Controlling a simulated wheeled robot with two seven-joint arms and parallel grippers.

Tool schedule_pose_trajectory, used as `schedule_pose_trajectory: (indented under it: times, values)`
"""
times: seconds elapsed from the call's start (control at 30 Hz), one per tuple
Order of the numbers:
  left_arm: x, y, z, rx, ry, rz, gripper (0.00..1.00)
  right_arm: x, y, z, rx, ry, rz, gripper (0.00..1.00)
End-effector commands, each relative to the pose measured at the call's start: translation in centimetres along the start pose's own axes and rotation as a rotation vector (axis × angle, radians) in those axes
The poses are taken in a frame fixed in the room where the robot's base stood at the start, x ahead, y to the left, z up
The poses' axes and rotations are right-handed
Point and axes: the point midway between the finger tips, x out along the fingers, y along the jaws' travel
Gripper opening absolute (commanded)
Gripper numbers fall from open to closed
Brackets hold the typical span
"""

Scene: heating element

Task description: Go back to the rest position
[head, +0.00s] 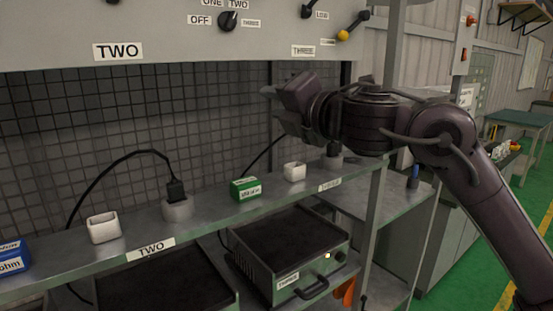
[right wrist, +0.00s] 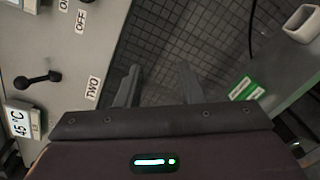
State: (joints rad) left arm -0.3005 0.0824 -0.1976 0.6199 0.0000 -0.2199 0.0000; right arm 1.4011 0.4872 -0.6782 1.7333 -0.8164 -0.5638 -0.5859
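My right arm comes in from the right in the head view, raised in front of the shelf. My right gripper (head: 279,107) points left, above the green box and a white square cup. In the right wrist view its two fingers (right wrist: 159,80) stand apart with only the tiled back wall between them, so it is open and empty. My left gripper is not in the head view.
A grey shelf (head: 120,257) holds a blue box (head: 13,257), white cups (head: 104,227) (head: 294,171), a green box (head: 245,188) and a black plug (head: 176,190) in a round socket. A control panel (head: 160,30) with knobs hangs above. Heating units (head: 284,281) stand below. Floor at right is clear.

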Motion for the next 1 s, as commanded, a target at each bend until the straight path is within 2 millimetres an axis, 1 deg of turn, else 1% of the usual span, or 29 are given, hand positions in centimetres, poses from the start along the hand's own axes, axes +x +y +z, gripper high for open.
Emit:
schedule_pose_trajectory:
  times: [0.03,0.13,0.23,0.37,0.4,0.47,0.5,0.57,0.6,0.67,0.7,0.77,0.8,0.87,0.9,0.97,1.0]
  values:
    - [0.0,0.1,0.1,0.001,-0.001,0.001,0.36,0.5,-2.4,-1.8,0.089,0.004,-0.015,0.35]
    - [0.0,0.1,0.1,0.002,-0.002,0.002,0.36,0.7,-6.3,-4.2,0.269,-0.020,-0.045,0.35]
    - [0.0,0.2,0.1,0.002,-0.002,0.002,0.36,0.3,-10.3,-6.4,0.455,-0.057,-0.088,0.35]
    - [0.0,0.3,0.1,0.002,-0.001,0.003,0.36,-1.1,-15.7,-9.0,0.705,-0.124,-0.164,0.35]
    - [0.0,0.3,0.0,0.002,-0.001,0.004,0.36,-1.7,-17.4,-9.8,0.782,-0.148,-0.192,0.35]
    - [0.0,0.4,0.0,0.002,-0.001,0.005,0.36,-2.9,-20.1,-11.0,0.898,-0.190,-0.239,0.35]
    - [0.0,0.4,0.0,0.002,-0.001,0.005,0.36,-3.7,-21.8,-11.8,0.976,-0.222,-0.272,0.35]
    - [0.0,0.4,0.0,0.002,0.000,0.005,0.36,-5.3,-24.5,-13.1,1.090,-0.274,-0.326,0.35]
    - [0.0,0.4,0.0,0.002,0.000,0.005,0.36,-6.4,-26.2,-13.9,1.164,-0.310,-0.365,0.35]
    - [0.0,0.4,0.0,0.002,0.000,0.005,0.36,-8.3,-28.9,-15.3,1.275,-0.372,-0.426,0.35]
    - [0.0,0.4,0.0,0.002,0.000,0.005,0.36,-9.8,-30.6,-16.2,1.348,-0.417,-0.470,0.35]
    - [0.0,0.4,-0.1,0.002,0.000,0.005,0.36,-12.2,-33.0,-17.7,1.453,-0.489,-0.538,0.35]
    - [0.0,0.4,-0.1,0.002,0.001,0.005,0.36,-13.8,-34.6,-18.8,1.520,-0.540,-0.586,0.35]
    - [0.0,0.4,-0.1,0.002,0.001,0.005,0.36,-16.5,-36.7,-20.3,1.614,-0.622,-0.659,0.35]
    - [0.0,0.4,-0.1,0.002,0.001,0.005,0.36,-18.3,-37.9,-21.2,1.670,-0.676,-0.703,0.35]
    - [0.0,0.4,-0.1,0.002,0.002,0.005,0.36,-20.6,-39.3,-22.5,1.738,-0.749,-0.763,0.35]
    - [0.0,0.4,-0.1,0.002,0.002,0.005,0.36,-22.1,-40.1,-23.3,1.775,-0.794,-0.801,0.35]
